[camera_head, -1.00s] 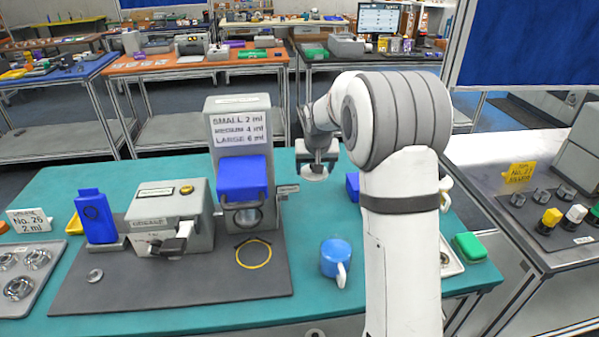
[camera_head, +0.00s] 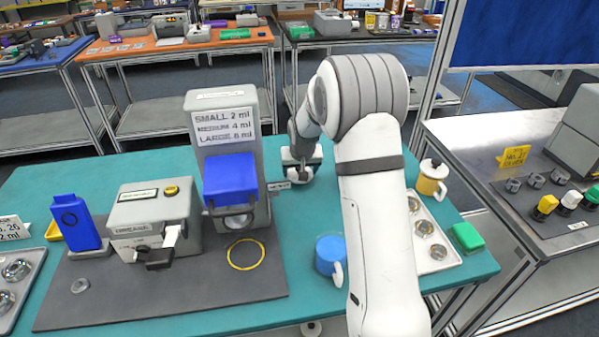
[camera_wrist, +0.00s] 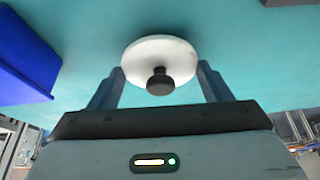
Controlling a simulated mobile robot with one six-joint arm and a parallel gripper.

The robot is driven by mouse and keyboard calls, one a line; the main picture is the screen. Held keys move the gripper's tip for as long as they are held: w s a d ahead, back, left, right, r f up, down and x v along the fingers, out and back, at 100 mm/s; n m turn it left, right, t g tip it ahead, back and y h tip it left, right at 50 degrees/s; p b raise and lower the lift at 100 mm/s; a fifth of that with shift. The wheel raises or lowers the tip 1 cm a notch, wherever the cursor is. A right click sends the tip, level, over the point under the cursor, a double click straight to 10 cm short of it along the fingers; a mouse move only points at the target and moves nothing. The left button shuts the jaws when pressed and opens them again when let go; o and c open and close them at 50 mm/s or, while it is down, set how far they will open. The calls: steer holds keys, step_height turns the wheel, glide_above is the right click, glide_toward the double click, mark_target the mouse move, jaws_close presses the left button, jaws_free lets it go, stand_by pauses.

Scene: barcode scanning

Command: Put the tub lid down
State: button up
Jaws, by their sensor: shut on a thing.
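The tub lid (camera_wrist: 160,62) is a white disc with a black knob. In the wrist view it sits between the two fingers of my gripper (camera_wrist: 160,85), which is shut on it. Teal tabletop shows behind it. In the head view my gripper (camera_head: 300,168) is low over the teal table, to the right of the grey dispenser. The lid shows there only as a small pale shape under the gripper. I cannot tell whether it touches the table. A blue box (camera_wrist: 25,60) stands at the left in the wrist view.
The dispenser (camera_head: 225,115) with its blue front and the grey scale-like machine (camera_head: 150,215) stand on a dark mat (camera_head: 190,300). A blue mug (camera_head: 329,254) is near my arm. A yellow mug (camera_head: 432,183), a tray (camera_head: 440,255) and a green block (camera_head: 466,237) lie right.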

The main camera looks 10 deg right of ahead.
steer(key=shift+w+f, duration=0.1)
steer(key=shift+f, duration=0.7)
steer(key=shift+r, duration=0.1)
steer(key=shift+f, duration=0.2)
steer(key=o, duration=0.9)
steer(key=shift+o, duration=0.2)
steer(key=shift+r, duration=0.15)
